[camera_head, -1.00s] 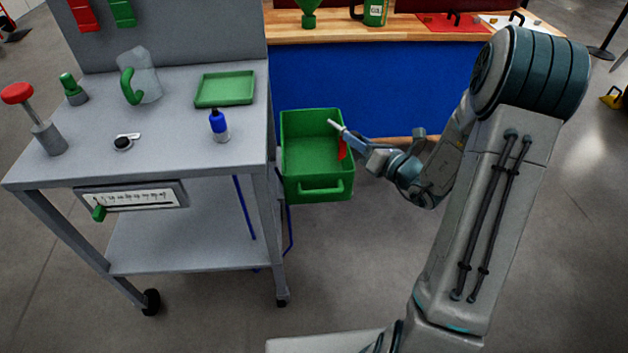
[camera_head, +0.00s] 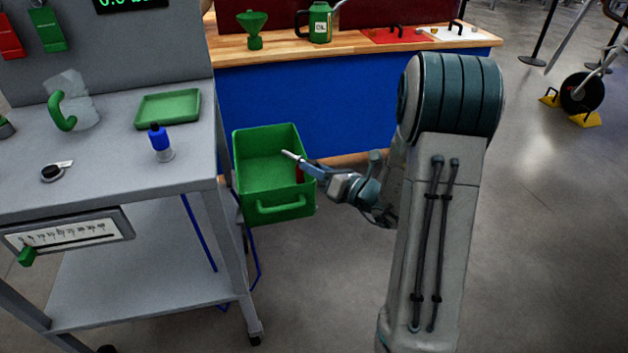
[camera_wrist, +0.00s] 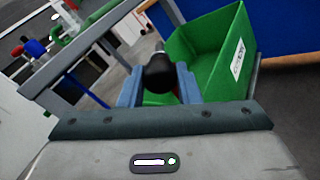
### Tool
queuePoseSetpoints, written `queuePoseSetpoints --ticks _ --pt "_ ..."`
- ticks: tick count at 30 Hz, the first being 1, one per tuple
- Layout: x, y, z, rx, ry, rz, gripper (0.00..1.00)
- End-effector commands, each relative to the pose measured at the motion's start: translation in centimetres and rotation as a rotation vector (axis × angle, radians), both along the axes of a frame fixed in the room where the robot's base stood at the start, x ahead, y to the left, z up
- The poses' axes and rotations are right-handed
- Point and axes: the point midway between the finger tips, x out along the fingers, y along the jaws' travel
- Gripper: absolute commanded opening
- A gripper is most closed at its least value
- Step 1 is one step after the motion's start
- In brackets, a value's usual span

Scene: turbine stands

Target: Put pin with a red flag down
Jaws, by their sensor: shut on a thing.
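The pin with the red flag is in my gripper (camera_head: 315,170). In the head view its pale shaft (camera_head: 291,155) points up and left over the green bin, and a narrow strip of the red flag (camera_head: 299,172) shows below it. My gripper is shut on the pin at the bin's right edge. The green bin (camera_head: 280,209) also shows in the wrist view (camera_wrist: 212,45).
A grey cart (camera_head: 105,178) stands at the left with a green tray (camera_head: 168,109), a blue-capped bottle (camera_head: 160,142) and a clear jug (camera_head: 78,100). A blue workbench (camera_head: 360,100) is behind. Open floor (camera_head: 560,220) lies to the right.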

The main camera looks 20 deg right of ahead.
Motion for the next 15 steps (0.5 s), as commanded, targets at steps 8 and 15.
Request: queuePoseSetpoints --ticks 8,15 --pt "0.0 0.0 -2.7 0.001 0.0 0.001 0.0" --pt "0.0 0.0 -3.0 0.001 0.001 0.0 0.0"
